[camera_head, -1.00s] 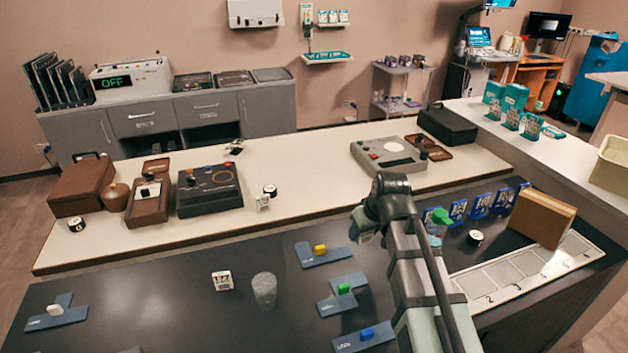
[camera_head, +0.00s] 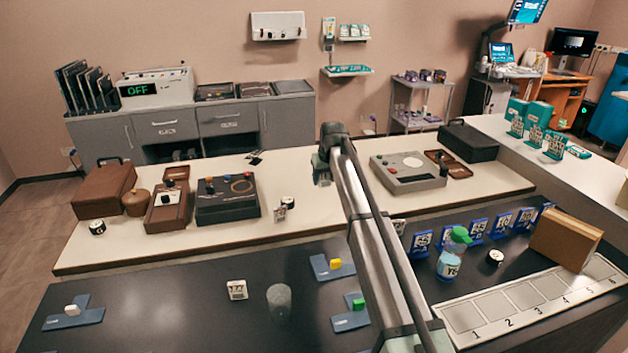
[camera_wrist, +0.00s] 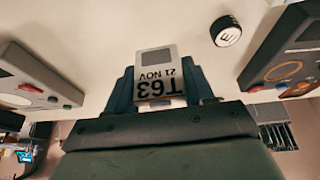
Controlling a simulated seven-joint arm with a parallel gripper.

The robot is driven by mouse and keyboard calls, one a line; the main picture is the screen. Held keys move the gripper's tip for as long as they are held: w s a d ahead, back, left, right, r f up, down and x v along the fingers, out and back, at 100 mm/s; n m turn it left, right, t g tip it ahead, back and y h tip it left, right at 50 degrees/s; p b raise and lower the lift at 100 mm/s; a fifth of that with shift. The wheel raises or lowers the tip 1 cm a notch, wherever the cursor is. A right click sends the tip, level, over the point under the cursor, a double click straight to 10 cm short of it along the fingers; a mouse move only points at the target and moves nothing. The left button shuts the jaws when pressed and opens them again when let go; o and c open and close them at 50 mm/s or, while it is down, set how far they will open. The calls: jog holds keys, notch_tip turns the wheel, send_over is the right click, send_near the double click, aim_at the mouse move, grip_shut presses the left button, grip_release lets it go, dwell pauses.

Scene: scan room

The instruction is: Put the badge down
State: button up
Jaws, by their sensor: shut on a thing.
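The badge (camera_wrist: 160,75) is a small white tag with a grey square and the print "T63 21 NOV", upside down in the wrist view. It sits between the two dark blue-grey fingers of my gripper (camera_wrist: 160,90), which is shut on it. Pale tabletop shows beyond the badge; I cannot tell whether they touch.
Control boxes stand on the cream table at left (camera_head: 228,200) and right (camera_head: 408,172). A small round black-and-white piece (camera_head: 288,202) lies between them, also seen in the wrist view (camera_wrist: 227,32). The dark counter (camera_head: 180,310) in front holds a bottle (camera_head: 450,262) and a cardboard box (camera_head: 566,240).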

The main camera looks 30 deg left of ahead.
jog(key=shift+f+m, duration=0.1)
jog(key=shift+m, duration=0.2)
notch_tip(320, 180, down, 10)
jog(key=shift+r, duration=0.15)
dwell(0.5)
jog(key=o, duration=1)
jog(key=v, duration=1.2)
jog(key=shift+o, duration=0.2)
